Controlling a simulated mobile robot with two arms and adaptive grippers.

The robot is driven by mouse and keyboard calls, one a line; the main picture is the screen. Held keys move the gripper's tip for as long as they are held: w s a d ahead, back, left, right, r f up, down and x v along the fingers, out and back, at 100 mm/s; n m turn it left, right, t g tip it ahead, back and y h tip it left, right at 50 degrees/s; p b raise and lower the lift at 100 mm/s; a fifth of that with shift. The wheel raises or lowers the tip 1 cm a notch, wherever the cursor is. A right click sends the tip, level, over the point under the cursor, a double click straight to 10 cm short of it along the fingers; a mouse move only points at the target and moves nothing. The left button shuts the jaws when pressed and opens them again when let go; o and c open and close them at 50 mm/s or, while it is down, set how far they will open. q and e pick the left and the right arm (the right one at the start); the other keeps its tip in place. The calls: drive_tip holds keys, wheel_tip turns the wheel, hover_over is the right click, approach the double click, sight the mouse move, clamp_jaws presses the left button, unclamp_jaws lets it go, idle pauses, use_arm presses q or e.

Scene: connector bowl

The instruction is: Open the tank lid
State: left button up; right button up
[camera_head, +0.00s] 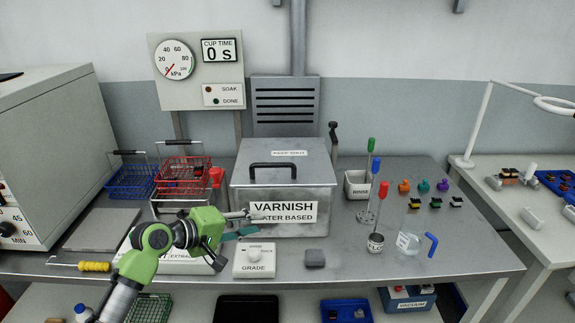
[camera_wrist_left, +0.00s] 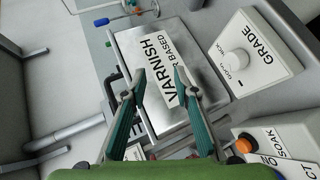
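The metal varnish tank (camera_head: 283,210) stands mid-bench, with a white VARNISH label on its front. Its lid (camera_head: 315,172) lies shut on top and carries a black bar handle (camera_head: 274,166). The tank also shows in the left wrist view (camera_wrist_left: 150,108), with a dark handle (camera_wrist_left: 111,90) along its edge. My left gripper (camera_head: 246,224) is in front of the tank's lower left front, below the lid. In the left wrist view its two teal fingers (camera_wrist_left: 160,80) are apart with nothing between them. I cannot tell whether they touch the tank. My right gripper is not in view.
The GRADE knob box (camera_head: 254,261) sits just below my left gripper. Red (camera_head: 182,172) and blue (camera_head: 131,180) wire baskets stand left of the tank. A rinse cup (camera_head: 357,186), upright tools and a glass beaker (camera_head: 410,236) stand to the right. A dark lever (camera_head: 333,138) rises behind the tank.

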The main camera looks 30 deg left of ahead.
sight(270, 166)
use_arm(q)
drive_tip(key=w+a+r+n+t, duration=0.35)
drive_tip(key=a+r, duration=0.35)
drive_tip(key=r, duration=0.3)
drive_tip(key=p+x, duration=0.1)
drive_tip(key=x, duration=0.3)
drive_tip(key=p+x, duration=0.1)
drive_tip(key=x, duration=0.3)
drive_tip(key=p+x, duration=0.1)
drive_tip(key=x, duration=0.3)
drive_tip(key=shift+w+d+f, duration=0.15)
drive_tip(key=shift+d+f, duration=0.1)
drive_tip(key=shift+f, duration=0.05)
clamp_jaws()
